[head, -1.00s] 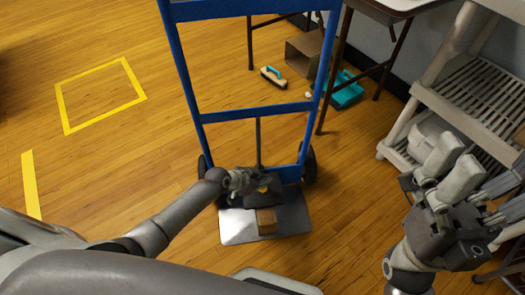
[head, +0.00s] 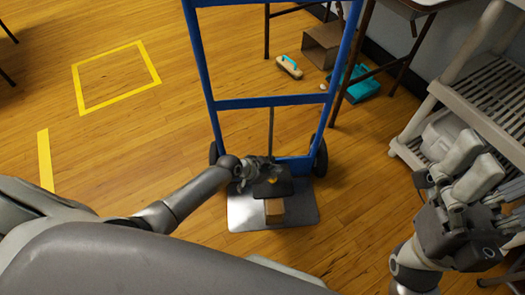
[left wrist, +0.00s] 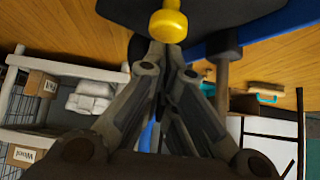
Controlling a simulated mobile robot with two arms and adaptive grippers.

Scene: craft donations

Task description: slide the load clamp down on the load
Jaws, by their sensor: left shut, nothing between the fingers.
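The load clamp (head: 285,188) is a dark plate with a yellow knob (head: 272,181), on the upright rod of a blue hand truck (head: 265,103). The load, a small brown cardboard box (head: 274,212), sits on the grey toe plate (head: 300,215) below the clamp; I cannot tell whether they touch. My left gripper (head: 264,172) is at the clamp beside the knob. In the left wrist view its fingers (left wrist: 170,55) are shut and empty, with tips close to the yellow knob (left wrist: 168,24). My right gripper (head: 455,170) is at the right, away from the truck; its opening is unclear.
A grey slatted shelf (head: 485,95) stands at the right near my right arm. A brush (head: 289,67), a teal dustpan (head: 358,84) and an open carton (head: 325,45) lie by the table legs behind the truck. Floor left of the truck is clear, with a yellow taped square (head: 115,76).

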